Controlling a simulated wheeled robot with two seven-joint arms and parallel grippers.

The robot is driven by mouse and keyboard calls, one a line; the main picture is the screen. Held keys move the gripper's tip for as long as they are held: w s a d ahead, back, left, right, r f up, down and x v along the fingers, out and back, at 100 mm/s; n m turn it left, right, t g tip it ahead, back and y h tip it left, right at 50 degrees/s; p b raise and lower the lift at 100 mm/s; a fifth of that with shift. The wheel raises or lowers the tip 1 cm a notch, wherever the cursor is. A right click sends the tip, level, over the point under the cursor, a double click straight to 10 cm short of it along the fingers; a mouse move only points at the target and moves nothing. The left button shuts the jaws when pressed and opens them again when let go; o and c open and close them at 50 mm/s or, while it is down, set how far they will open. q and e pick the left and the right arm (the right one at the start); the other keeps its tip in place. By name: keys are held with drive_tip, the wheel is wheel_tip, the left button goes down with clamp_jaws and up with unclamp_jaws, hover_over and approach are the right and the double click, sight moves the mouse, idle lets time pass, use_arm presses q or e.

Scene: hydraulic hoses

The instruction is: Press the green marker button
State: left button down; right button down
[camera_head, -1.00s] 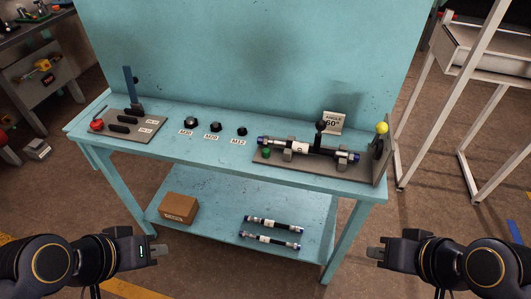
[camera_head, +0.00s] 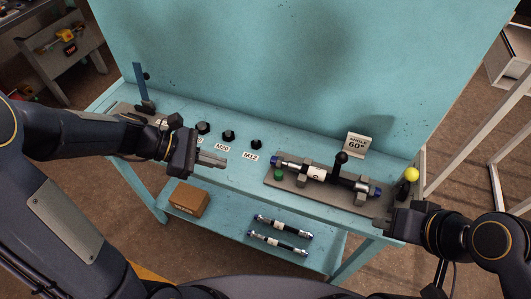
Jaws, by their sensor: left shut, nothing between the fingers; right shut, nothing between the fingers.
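The green marker button (camera_head: 278,174) sits at the left front corner of the grey fixture plate (camera_head: 318,198) on the right part of the turquoise bench. A hose (camera_head: 316,174) with blue ends lies in the holders of that fixture, just behind and right of the button. My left gripper (camera_head: 222,161) is shut and empty, over the bench's front part, left of the green button and apart from it. My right gripper (camera_head: 383,222) is shut and empty, at the bench's right front corner, right of the button.
A yellow ball knob (camera_head: 411,174) stands at the fixture's right end, close to my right gripper. A black-knobbed lever (camera_head: 341,158) and an angle sign (camera_head: 357,145) stand behind the hose. Black caps (camera_head: 228,136) line the bench. A cardboard box (camera_head: 189,200) and two hoses (camera_head: 280,234) lie on the lower shelf.

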sight(275, 174)
use_arm(q)
drive_tip(key=shift+w+f+n, duration=0.35)
drive_tip(key=shift+w+n, duration=0.15)
drive_tip(key=shift+w, duration=0.35)
use_arm(e)
drive_tip(key=shift+w+r, duration=0.15)
drive_tip(key=shift+w, duration=0.25)
use_arm(q)
drive_tip(key=shift+d, duration=0.1)
drive_tip(key=x, duration=1.4)
drive_tip(key=shift+r, duration=0.1)
